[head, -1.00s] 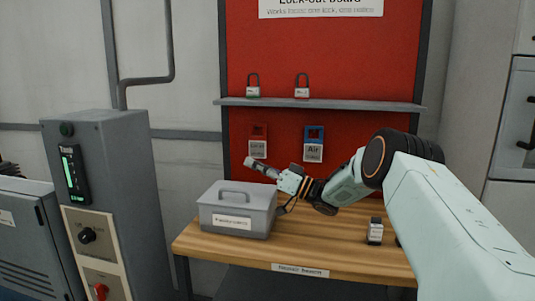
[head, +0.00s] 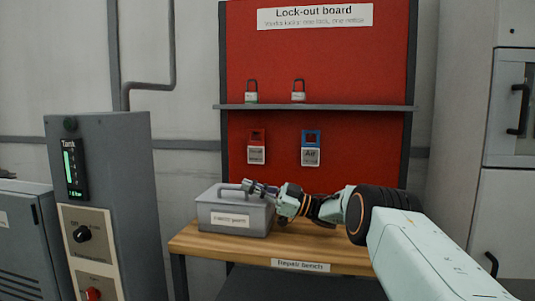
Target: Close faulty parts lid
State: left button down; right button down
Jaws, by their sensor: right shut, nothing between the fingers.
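The grey faulty parts box (head: 235,222) stands at the left end of the wooden bench, with a white label on its front. Its lid (head: 222,190) lies flat on top and appears shut, with a raised handle. My right gripper (head: 250,186) is shut and empty. It is over the right part of the lid, by the handle's right end; I cannot tell whether it touches. My right arm hides the bench right of the box. My left gripper is not in view.
The repair bench (head: 210,244) holds the box. Behind it rises the red lock-out board (head: 275,60), with a shelf (head: 350,107), two padlocks and two hanging tags. A grey control cabinet (head: 130,170) stands to the left. A pale cabinet (head: 500,215) is at the right.

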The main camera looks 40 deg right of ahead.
jog(key=shift+s+a, duration=0.1)
jog(key=shift+a, duration=0.15)
jog(key=shift+f, duration=0.1)
jog(key=shift+d, duration=0.15)
notch_tip(320, 180, up, 10)
dwell(0.5)
